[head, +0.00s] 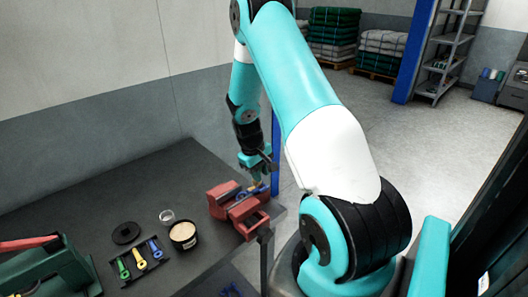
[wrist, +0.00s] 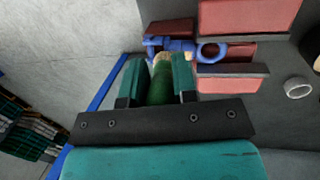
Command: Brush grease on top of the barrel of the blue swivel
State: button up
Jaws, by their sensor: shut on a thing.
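The blue swivel (wrist: 182,45) lies across the red vise (wrist: 234,78) in the wrist view, its ring end over the jaws. In the head view the swivel (head: 259,189) is a small blue shape on the vise (head: 236,204). My gripper (wrist: 160,72) is shut on a green-handled brush (wrist: 160,90). The brush's pale tip overlaps the swivel's barrel in the wrist view; I cannot tell whether it touches. My gripper (head: 256,164) is just above the vise in the head view. The grease is not clearly visible on the swivel.
An open tub (head: 183,234) of pale stuff, a black lid (head: 126,232) and a small clear cup (head: 167,216) stand left of the vise. A dark tray (head: 141,262) holds green, yellow and blue swivels. A green machine (head: 50,272) stands at the far left.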

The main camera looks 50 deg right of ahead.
jog(key=shift+v, duration=1.05)
jog(key=shift+s+d+r+p, duration=0.1)
jog(key=shift+s+r+p, duration=0.05)
jog(key=shift+r+p, duration=2.2)
jog(key=shift+r, duration=0.15)
